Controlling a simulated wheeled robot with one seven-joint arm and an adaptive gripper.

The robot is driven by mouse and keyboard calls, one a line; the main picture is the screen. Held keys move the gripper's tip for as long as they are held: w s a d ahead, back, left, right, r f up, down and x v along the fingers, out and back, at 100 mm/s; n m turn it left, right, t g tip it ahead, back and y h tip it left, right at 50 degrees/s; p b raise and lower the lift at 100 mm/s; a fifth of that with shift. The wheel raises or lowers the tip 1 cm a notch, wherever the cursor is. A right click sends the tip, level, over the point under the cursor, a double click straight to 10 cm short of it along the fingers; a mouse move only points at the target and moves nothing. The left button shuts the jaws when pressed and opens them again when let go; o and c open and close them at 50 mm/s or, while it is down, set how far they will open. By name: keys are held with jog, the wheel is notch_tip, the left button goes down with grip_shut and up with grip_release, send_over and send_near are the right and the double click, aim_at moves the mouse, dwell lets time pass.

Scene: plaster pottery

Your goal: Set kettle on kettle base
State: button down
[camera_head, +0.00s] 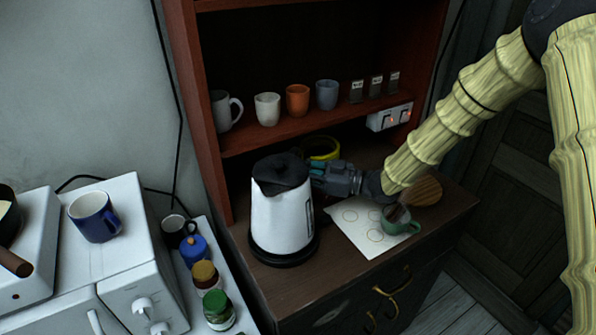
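The white kettle (281,218) with a black lid (280,172) stands upright on the dark wooden cabinet top. Its spout points to the left and front. A black round kettle base (284,255) shows under it as a dark rim wider than the kettle's body. The kettle appears to sit on it, though the exact contact is in shadow. My gripper (320,178) reaches in from the right, at the upper right side of the kettle where the handle is. Its fingertips and most of the handle are hidden or dark, so I cannot tell whether they grip.
A white sheet (351,236) with ring marks lies right of the kettle. A green cup (398,226) and round wooden piece (425,190) are near it. A yellow round object (322,149) is behind. Several mugs line the shelf (285,131) above. Jars (217,309) stand lower left.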

jog(key=shift+f, duration=0.3)
jog(key=c, duration=1.6)
grip_release()
jog(key=shift+f, duration=0.1)
jog(key=shift+d, duration=0.1)
jog(key=shift+v, duration=5.45)
